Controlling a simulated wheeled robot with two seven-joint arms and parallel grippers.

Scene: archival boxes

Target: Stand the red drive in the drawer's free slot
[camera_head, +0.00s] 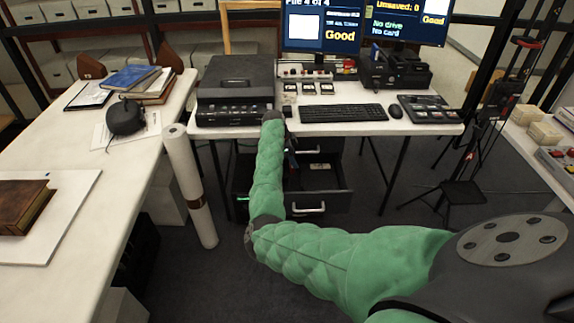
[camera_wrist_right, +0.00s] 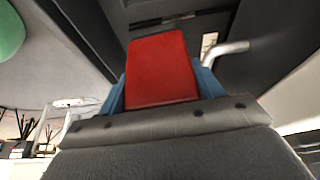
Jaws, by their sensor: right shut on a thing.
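The red drive (camera_wrist_right: 160,70) is a flat red block in the right wrist view. My right gripper (camera_wrist_right: 161,88) is shut on it, with a blue finger on each side. In the head view my right arm reaches toward the desk's left part, and the drive cannot be made out there. The drawer (camera_head: 325,201) is pulled out under the desk, just right of my forearm, which hides its left part. Its inside is dark, and I cannot tell the free slot. My left gripper is not in view.
The white desk (camera_head: 340,128) above the drawer carries a black printer-like machine (camera_head: 235,90), a keyboard (camera_head: 343,113) and monitors. A white roll (camera_head: 188,185) stands on the floor left of my forearm. A metal handle (camera_wrist_right: 235,47) shows near the drive in the wrist view.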

